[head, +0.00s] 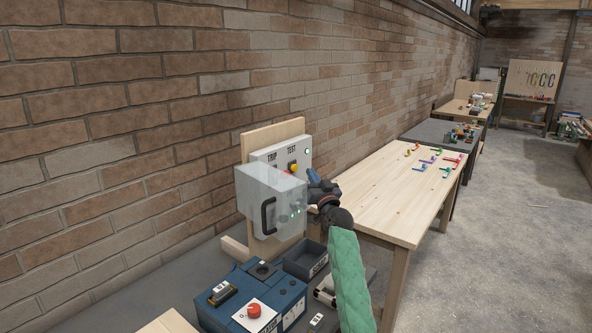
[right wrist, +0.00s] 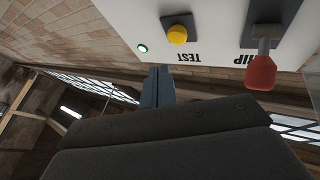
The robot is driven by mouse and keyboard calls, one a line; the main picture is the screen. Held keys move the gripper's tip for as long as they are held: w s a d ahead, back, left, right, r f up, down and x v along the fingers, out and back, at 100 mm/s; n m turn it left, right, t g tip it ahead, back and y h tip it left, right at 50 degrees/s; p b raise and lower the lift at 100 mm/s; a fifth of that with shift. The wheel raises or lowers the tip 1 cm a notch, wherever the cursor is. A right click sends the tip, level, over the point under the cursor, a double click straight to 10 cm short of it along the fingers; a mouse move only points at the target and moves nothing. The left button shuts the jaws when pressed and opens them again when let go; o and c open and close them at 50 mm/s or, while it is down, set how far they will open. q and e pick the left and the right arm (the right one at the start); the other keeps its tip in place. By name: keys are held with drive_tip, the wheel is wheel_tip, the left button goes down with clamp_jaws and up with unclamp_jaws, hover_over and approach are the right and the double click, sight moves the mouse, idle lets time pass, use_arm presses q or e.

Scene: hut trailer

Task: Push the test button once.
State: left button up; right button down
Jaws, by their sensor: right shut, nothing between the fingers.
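The test button is a yellow round button (head: 293,167) on a light panel (head: 262,158) marked TRIP and TEST. In the right wrist view the yellow button (right wrist: 177,35) sits on a dark square base above the upside-down TEST label. My right gripper (head: 312,173) is shut and empty, just right of the button in the head view. In the right wrist view its fingertips (right wrist: 158,70) show below the button and label, not over the button. My left gripper is out of view.
A clear box-like cover (head: 262,190) with a black handle (head: 267,216) stands out from the panel's lower part. A green lamp (right wrist: 142,48) glows near the button. A blue box with a red knob (head: 254,310) and a dark tray (head: 304,262) lie below.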

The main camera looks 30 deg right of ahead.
sight(295, 168)
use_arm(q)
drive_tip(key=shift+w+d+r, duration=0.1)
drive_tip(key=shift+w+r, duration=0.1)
use_arm(e)
drive_tip(key=w, duration=0.1)
drive_tip(key=w+a, duration=0.1)
drive_tip(key=shift+w, duration=0.3)
idle(1.6)
